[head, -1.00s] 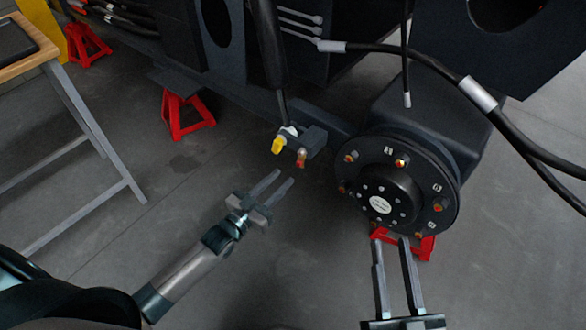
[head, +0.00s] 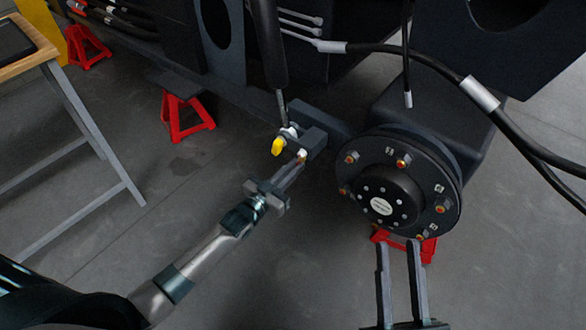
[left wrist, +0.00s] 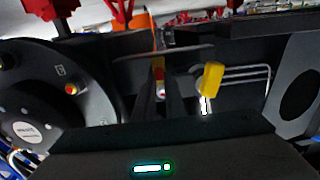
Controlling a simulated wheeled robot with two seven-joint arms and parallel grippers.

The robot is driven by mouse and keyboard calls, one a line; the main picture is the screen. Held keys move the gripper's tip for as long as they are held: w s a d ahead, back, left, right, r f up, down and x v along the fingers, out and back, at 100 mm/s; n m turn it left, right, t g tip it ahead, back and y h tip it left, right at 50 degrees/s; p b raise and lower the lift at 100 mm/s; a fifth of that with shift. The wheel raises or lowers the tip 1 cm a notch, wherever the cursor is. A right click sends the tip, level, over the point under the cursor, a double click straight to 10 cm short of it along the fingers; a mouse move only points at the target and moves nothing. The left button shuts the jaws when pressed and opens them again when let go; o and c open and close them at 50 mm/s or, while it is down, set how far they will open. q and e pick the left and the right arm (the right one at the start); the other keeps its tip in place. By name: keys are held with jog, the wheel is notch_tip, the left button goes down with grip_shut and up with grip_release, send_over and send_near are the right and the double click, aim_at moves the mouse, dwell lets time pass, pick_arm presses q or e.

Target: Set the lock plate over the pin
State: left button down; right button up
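A dark bracket (head: 314,141) on the chassis carries a whitish pin end (head: 291,132) and a yellow piece (head: 278,147). The yellow piece (left wrist: 211,78) also shows in the left wrist view, with a bright rod below it. My left gripper (head: 300,163) has its fingertips at the near face of the bracket, right of the yellow piece. In the left wrist view a small red and yellow part (left wrist: 160,80) shows between its fingers; whether they grip it is unclear. I cannot make out a lock plate for certain. My right gripper (head: 398,248) is open and empty below the hub.
A round wheel hub (head: 385,205) with several orange-tipped studs is right of the bracket. A black cylinder (head: 270,45) comes down above it. Red stands (head: 187,116) are under the chassis. A work table (head: 30,50) is at the left. The floor between is clear.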

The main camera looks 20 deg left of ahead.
dwell(0.3)
